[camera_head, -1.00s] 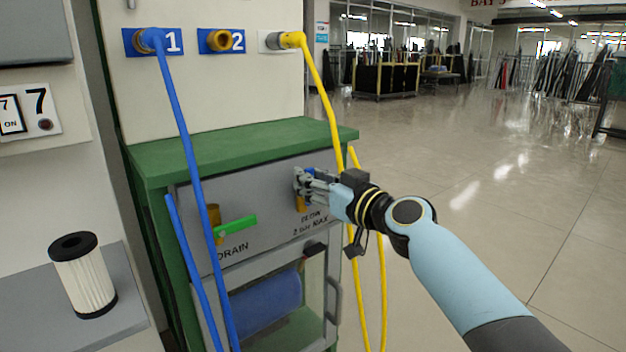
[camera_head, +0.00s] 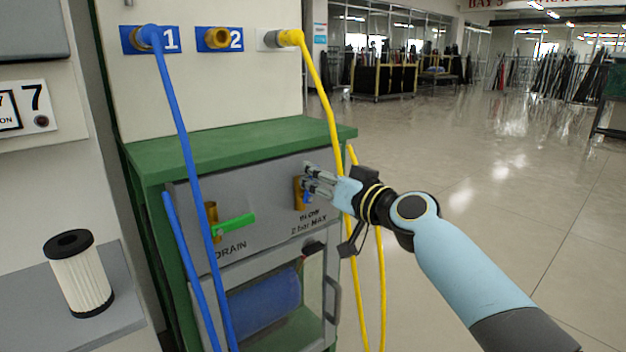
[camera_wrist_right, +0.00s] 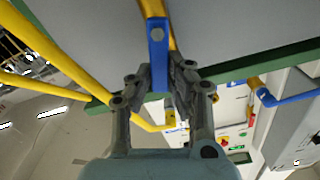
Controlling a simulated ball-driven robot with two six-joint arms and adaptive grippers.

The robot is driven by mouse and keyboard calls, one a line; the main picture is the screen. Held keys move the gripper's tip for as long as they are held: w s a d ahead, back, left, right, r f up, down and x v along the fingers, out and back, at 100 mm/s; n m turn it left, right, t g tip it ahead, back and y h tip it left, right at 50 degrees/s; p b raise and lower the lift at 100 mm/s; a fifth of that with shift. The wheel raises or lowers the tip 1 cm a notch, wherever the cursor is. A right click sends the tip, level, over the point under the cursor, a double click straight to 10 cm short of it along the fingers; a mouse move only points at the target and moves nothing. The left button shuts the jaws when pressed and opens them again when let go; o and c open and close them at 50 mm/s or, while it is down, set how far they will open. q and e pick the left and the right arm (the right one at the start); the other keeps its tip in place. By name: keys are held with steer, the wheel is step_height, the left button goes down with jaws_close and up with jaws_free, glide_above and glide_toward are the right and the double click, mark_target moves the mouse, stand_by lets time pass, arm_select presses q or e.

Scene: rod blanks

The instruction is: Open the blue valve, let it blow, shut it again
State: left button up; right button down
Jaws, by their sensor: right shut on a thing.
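The blue valve is at the BLOW 2 bar MAX label on the grey panel. Its brass body (camera_head: 298,192) shows in the head view, with a bit of blue handle (camera_head: 308,198) under my fingers. In the right wrist view the blue handle (camera_wrist_right: 157,48) runs from the brass body down between my two fingers. My right gripper (camera_head: 308,180) is shut on this handle; its fingers also show in the wrist view (camera_wrist_right: 161,82). The handle's far end is hidden between the fingers. My left gripper is out of view.
A green-handled DRAIN valve (camera_head: 234,227) sits left on the same panel. Blue hoses (camera_head: 180,120) hang in front of the cabinet, and a yellow hose (camera_head: 325,100) passes close to my right wrist. A white filter cartridge (camera_head: 80,275) stands on a grey shelf. Open floor lies right.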

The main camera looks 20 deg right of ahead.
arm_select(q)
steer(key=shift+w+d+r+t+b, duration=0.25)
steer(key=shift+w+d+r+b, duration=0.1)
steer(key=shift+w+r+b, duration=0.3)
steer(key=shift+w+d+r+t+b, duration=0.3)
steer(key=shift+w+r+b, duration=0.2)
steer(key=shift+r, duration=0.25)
arm_select(e)
steer(key=shift+w+d+f+m, duration=0.2)
steer(key=shift+d+f+m, duration=0.45)
steer(key=shift+m, duration=1.8)
steer(key=shift+w+d+f+m, duration=0.15)
steer(key=shift+d+f+m, duration=0.5)
steer(key=shift+m, duration=1.75)
steer(key=shift+w+d+f+m, duration=0.25)
steer(key=shift+f+m, duration=0.75)
steer(key=shift+m, duration=1.45)
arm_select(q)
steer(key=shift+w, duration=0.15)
arm_select(e)
steer(key=c, duration=1.2)
jaws_free()
steer(key=shift+c, duration=0.2)
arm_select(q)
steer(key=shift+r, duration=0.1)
arm_select(e)
steer(key=v, duration=1.2)
